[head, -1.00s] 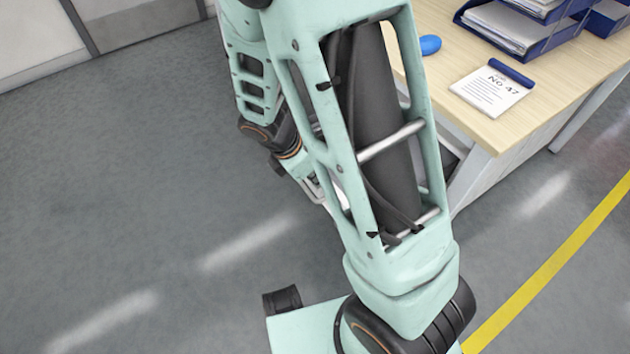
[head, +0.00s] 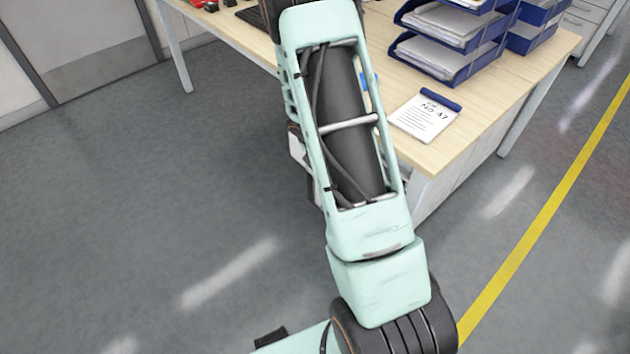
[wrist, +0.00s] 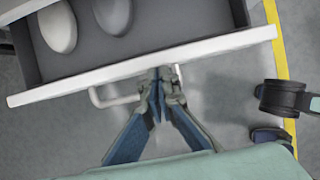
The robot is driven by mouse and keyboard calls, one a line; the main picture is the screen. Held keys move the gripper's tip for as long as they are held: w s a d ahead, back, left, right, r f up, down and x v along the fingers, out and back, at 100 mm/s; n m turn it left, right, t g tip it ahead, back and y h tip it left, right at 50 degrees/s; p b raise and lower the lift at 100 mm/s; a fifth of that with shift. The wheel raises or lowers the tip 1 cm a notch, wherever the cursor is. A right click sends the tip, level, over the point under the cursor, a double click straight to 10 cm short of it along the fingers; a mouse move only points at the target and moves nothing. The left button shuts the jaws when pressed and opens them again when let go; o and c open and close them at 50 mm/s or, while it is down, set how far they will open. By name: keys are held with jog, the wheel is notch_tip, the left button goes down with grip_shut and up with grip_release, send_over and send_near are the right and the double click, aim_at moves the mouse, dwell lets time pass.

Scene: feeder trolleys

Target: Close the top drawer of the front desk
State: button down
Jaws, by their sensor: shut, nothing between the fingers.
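The wrist view shows an open drawer (wrist: 190,52) with a white front panel, a grey inside and a white bar handle (wrist: 115,100). My gripper (wrist: 160,78) is shut and empty, with its fingertips at the outer face of the front panel, beside the handle's right part. I cannot tell whether they press on the panel. The front desk (head: 455,120) has a light wood top in the head view. There my arm hides most of the drawer side and my gripper.
Two rounded objects, one pale (wrist: 58,27) and one grey (wrist: 113,14), lie in the drawer. On the desk are blue paper trays (head: 450,45) and a notepad (head: 425,118). Grey floor left of the desk is clear.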

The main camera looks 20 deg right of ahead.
jog(key=d+p, duration=0.1)
jog(key=d, duration=0.1)
jog(key=w+d, duration=0.1)
jog(key=d, duration=0.2)
jog(key=w+d+p, duration=0.1)
jog(key=d, duration=0.1)
jog(key=shift+w+d+p, duration=0.15)
jog(key=shift+w+p, duration=0.05)
jog(key=shift+p, duration=0.15)
